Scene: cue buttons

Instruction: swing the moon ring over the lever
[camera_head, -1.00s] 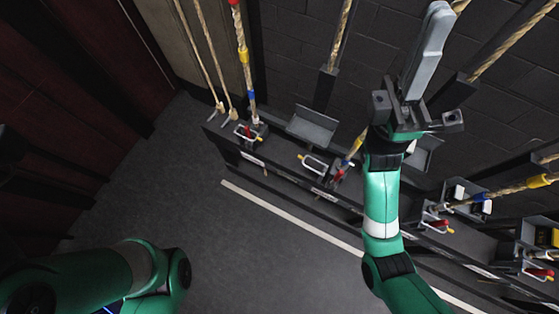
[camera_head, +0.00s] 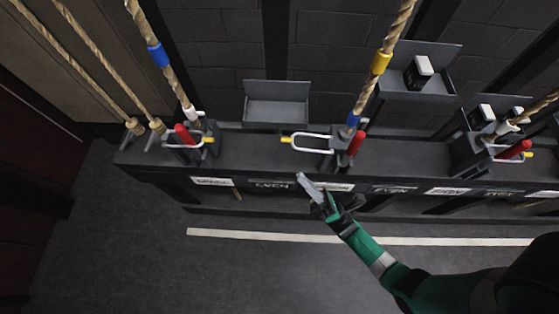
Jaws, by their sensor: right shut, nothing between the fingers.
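The head view shows three white wire rings with yellow tabs, each beside a red lever on the rail. The middle ring (camera_head: 308,149) points left, away from its red lever (camera_head: 355,143). The left ring (camera_head: 180,146) lies at its red lever (camera_head: 185,134), and the right ring (camera_head: 500,160) lies at its lever (camera_head: 515,149); I cannot tell whether these rings go around the levers. The label plates are too small to read surely, so I cannot tell which ring is the moon ring. My right gripper (camera_head: 307,184) is shut and empty, in front of and below the middle ring.
Ropes with coloured bands rise behind the levers, such as the middle rope (camera_head: 371,85). Grey trays (camera_head: 277,90) stand along the wall. The dark rail (camera_head: 260,165) runs across the view. The floor (camera_head: 200,275) in front is clear, with a white line (camera_head: 260,235).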

